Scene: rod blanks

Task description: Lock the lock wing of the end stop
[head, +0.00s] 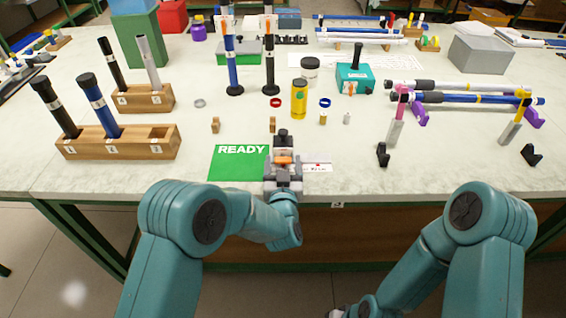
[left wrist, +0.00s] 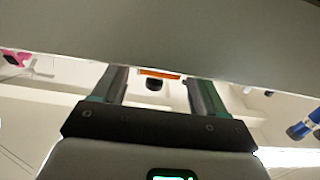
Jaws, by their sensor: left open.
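The end stop (head: 283,143) stands at the table's front edge beside the green READY mat, a dark and grey block with a black knob on top. Its orange lock wing (head: 283,159) faces me, and it shows in the left wrist view as a thin orange strip (left wrist: 158,73). My left gripper (head: 283,178) is right in front of the end stop. In the left wrist view its two fingers (left wrist: 156,86) are apart, with the orange strip just beyond and between them. I cannot tell whether they touch it. A grey surface hides the top of that view.
The green READY mat (head: 238,168) lies left of the end stop. A wooden rod rack (head: 118,149) is at the left; a yellow bottle (head: 299,100) and small parts stand behind. Rods on purple stands (head: 421,113) are at the right.

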